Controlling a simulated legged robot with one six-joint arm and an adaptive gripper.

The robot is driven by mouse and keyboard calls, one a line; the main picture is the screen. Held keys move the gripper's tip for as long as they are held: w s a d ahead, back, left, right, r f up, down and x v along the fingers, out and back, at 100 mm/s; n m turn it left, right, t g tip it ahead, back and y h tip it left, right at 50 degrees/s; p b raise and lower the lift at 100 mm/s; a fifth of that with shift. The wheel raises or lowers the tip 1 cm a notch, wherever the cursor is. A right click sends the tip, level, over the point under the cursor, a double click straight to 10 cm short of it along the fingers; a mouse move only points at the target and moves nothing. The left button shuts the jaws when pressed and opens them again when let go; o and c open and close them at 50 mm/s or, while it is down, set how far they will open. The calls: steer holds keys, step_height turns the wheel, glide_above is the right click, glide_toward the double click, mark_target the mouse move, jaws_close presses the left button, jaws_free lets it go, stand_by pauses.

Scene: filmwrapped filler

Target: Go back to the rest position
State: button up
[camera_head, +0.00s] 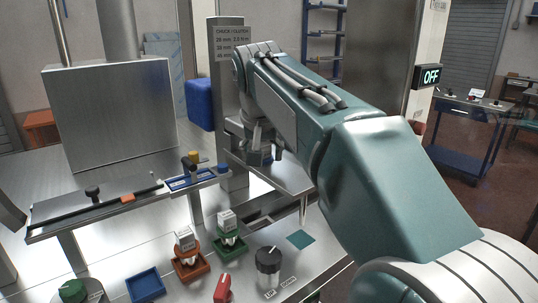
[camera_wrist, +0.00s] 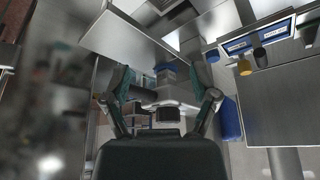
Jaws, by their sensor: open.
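My gripper (camera_wrist: 166,84) is open in the wrist view, its two teal-edged fingers spread apart. No object is visibly held between them; a dark and blue shape shows beyond the gap. In the head view my gripper (camera_head: 258,143) hangs at the end of my teal arm, beside the metal post and above the narrow metal shelf. My arm hides part of it, and its fingertips are hard to make out there.
A metal post (camera_head: 228,85) with a sign stands close to the gripper. A red tray (camera_head: 191,271), a green tray (camera_head: 231,248), a blue tray (camera_head: 145,285) and a black knob (camera_head: 268,262) are on the steel bench. A sign (camera_head: 427,76) reads OFF.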

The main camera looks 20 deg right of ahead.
steer(key=shift+s, duration=0.15)
steer(key=s+f+n, duration=0.1)
steer(key=s+f, duration=0.8)
steer(key=s, duration=0.3)
steer(key=s+f+n+t+y, duration=0.1)
steer(key=s+f+n, duration=0.1)
steer(key=s+f, duration=0.7)
steer(key=s, duration=0.3)
steer(key=shift+s+d+f+n, duration=0.2)
steer(key=shift+f+n, duration=0.1)
steer(key=shift+f, duration=0.05)
